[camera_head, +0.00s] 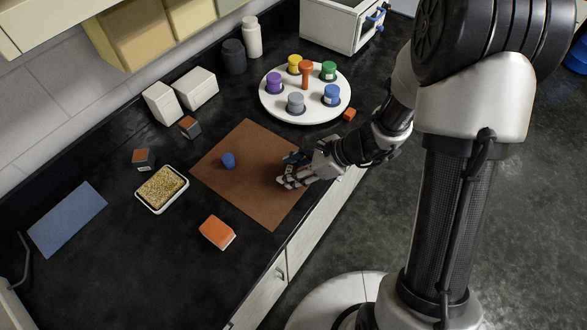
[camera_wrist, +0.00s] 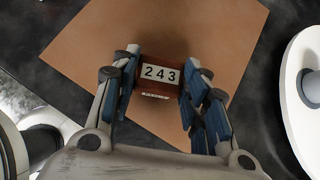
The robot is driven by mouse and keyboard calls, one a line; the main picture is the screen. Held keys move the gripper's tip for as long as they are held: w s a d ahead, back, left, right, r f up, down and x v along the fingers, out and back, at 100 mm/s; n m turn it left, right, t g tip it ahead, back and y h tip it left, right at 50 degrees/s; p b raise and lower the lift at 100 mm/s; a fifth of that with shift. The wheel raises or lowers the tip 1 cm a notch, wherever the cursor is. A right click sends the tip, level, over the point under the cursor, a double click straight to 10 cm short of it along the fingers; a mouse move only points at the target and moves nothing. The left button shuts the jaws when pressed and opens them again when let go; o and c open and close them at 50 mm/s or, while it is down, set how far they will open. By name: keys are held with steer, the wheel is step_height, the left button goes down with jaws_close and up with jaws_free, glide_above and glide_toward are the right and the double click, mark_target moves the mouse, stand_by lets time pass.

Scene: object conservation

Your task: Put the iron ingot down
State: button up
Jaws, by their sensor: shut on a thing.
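The iron ingot (camera_wrist: 158,79) appears in the wrist view as a dark reddish-brown block with a white label reading 243 and a smaller label below it. My gripper (camera_wrist: 158,85) is shut on it, with one finger on each side. In the head view my gripper (camera_head: 288,181) is over the right part of the brown mat (camera_head: 250,140), and the ingot is mostly hidden by the fingers. The mat also fills much of the wrist view (camera_wrist: 215,30). I cannot tell whether the ingot touches the mat.
A white turntable (camera_head: 275,112) with several coloured weights is behind. A grain-filled tray (camera_head: 185,187), an orange block (camera_head: 217,233) and a blue sheet (camera_head: 67,218) lie left of or in front of the mat. The mat's middle is clear.

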steer(key=shift+f, duration=0.25)
steer(key=o, duration=1.4)
steer(key=shift+r, duration=0.15)
steer(key=shift+r+p, duration=0.35)
steer(key=p+v, duration=0.5)
steer(key=v, duration=0.7)
steer(key=s+a+r+n+g+h, duration=0.15)
steer(key=s+r+n+h, duration=0.25)
steer(key=s+r+n, duration=0.7)
steer(key=shift+s+d+r+n+t+h, duration=0.7)
steer(key=shift+s+d+r+n, duration=0.3)
steer(key=shift+r+n, duration=0.5)
steer(key=shift+s+d+r+n+t+h, duration=0.55)
steer(key=shift+s+d+r+n+h, duration=0.55)
steer(key=shift+n, duration=0.75)
steer(key=shift+s+d+r+n+t+h, duration=0.55)
steer(key=shift+s+d+r+n, duration=0.3)
steer(key=shift+r+n, duration=0.7)
